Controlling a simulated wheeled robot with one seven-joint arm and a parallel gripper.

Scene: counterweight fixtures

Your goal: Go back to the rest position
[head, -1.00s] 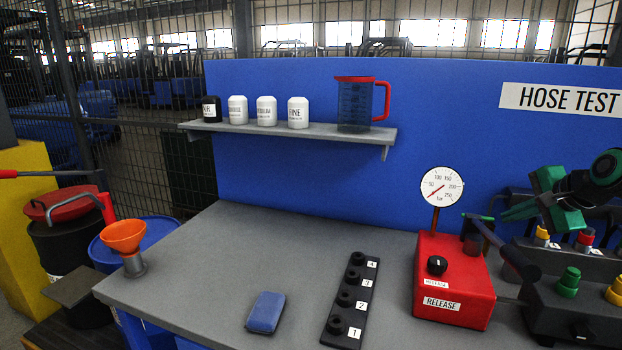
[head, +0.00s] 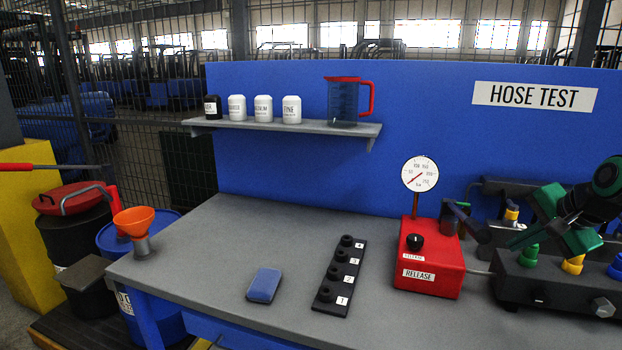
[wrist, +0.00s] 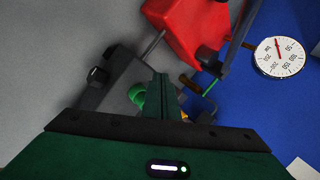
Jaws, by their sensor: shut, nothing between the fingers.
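My gripper (head: 528,236) has green fingers and hangs at the right of the head view, above the dark manifold block (head: 540,282) with green, yellow and blue caps. In the wrist view its fingers (wrist: 163,86) are together, with nothing visible between them. They appear in front of the manifold, near a green cap (wrist: 137,96); whether they touch anything is unclear. The red pump box (head: 430,262) with a round gauge (head: 419,173) stands left of my gripper.
A numbered black strip (head: 340,276) and a blue sponge-like block (head: 264,285) lie on the grey bench. An orange funnel (head: 134,220) stands at its left corner. A shelf (head: 290,127) holds bottles and a jug (head: 344,102).

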